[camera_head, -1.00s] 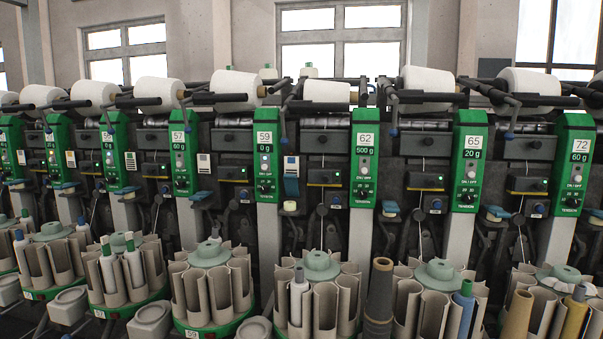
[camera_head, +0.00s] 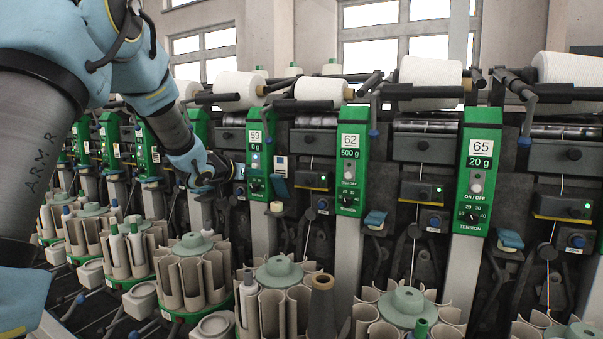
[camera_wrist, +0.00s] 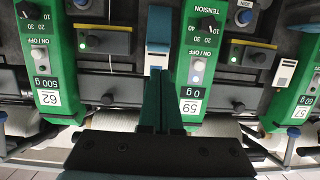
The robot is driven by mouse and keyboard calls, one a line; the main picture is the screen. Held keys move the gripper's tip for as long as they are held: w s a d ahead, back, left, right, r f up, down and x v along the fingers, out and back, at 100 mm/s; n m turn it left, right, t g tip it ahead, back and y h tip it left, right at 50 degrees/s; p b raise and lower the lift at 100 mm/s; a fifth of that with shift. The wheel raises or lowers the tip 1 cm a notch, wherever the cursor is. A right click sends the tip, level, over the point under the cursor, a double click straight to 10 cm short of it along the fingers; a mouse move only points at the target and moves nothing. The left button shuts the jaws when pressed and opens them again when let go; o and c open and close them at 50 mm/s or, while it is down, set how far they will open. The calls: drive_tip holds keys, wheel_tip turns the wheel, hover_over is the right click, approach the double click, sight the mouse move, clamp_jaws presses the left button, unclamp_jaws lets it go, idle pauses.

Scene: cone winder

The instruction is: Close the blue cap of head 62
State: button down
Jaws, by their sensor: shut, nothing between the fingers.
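The blue cap (camera_head: 278,186) sits raised between signs 59 and 62, below a small white label, in the head view. In the head view my gripper (camera_head: 234,171) is left of panel 59.
The green head 59 panel (camera_head: 258,155) stands close beside the cap. A black tension box with a lit lamp (camera_head: 314,180) is at its right. Bobbin magazines (camera_head: 278,275) stand below in front. White yarn cones (camera_head: 240,88) and dark bars lie above.

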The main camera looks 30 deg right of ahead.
sight(283, 172)
drive_tip(key=p+x, duration=0.1)
drive_tip(key=x, duration=0.2)
drive_tip(key=p+x, duration=0.1)
drive_tip(key=x, duration=0.3)
drive_tip(key=s+d+p+x, duration=0.1)
drive_tip(key=x, duration=0.2)
drive_tip(key=shift+d+r, duration=0.2)
drive_tip(key=shift+d, duration=0.05)
drive_tip(key=shift+a+f+b, duration=0.1)
drive_tip(key=shift+f+b, duration=0.05)
drive_tip(key=shift+b, duration=0.25)
